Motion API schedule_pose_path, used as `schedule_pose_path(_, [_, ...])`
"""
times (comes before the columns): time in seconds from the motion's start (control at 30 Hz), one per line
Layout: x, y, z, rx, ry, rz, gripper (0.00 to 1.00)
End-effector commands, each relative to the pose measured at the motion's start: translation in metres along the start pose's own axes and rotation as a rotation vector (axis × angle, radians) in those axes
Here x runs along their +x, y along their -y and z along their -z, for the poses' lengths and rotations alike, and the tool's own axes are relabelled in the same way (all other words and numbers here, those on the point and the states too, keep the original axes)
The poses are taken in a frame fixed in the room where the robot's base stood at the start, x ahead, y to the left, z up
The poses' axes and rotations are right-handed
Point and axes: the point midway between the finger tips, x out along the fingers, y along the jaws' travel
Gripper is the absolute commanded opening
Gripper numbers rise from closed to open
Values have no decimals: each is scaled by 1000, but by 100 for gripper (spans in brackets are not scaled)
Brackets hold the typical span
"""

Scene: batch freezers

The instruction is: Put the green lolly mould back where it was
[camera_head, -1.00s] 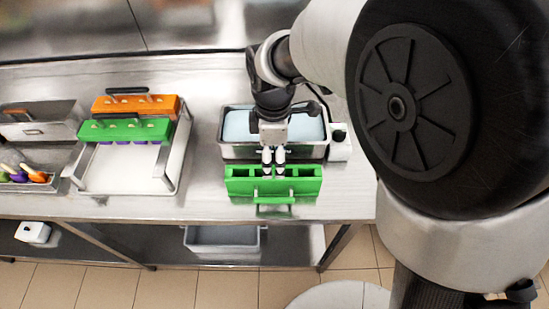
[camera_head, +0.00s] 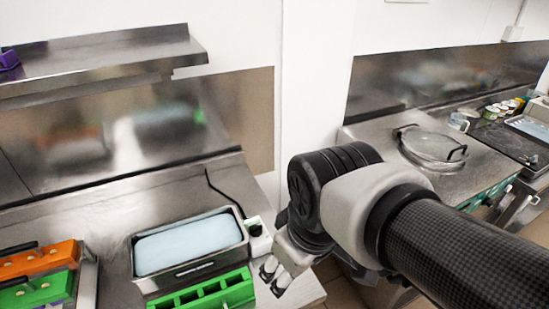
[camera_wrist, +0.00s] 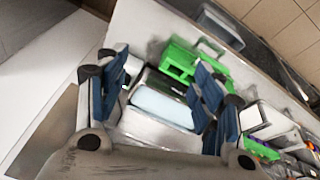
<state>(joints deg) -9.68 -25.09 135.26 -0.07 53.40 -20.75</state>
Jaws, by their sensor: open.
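A green lolly mould (camera_head: 205,293) with open, empty-looking cells stands on the steel counter in front of a metal bath (camera_head: 188,250) of pale blue liquid. It also shows in the wrist view (camera_wrist: 178,62), with its handle. A second green mould (camera_head: 38,291) lies at the lower left beside an orange mould (camera_head: 38,261), partly cut off by the frame edge. My gripper (camera_head: 272,280) is open and empty to the right of the first mould, apart from it, near the counter's right end. In the wrist view its blue-padded fingers (camera_wrist: 160,62) are spread wide.
A small white box (camera_head: 259,240) with a black knob and cable stands right of the bath. A steel shelf (camera_head: 100,65) hangs on the wall above. A second unit with a round glass lid (camera_head: 432,144) stands farther right, beyond a white pillar.

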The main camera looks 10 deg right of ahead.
Motion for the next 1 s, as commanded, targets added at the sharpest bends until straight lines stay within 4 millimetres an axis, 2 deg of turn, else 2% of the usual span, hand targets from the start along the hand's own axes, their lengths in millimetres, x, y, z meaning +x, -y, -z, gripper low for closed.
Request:
schedule_pose_path(0.03, [-8,-5,-18,116,-28,-24,61])
schedule_pose_path(0.1, [-13,-9,-38,260,-55,-46,61])
schedule_pose_path(0.2, [-16,-10,-59,409,-86,-67,61])
schedule_pose_path(0.3, [-17,-11,-70,495,-103,-78,61])
schedule_pose_path(1.0, [-18,-11,-72,523,-109,-80,61])
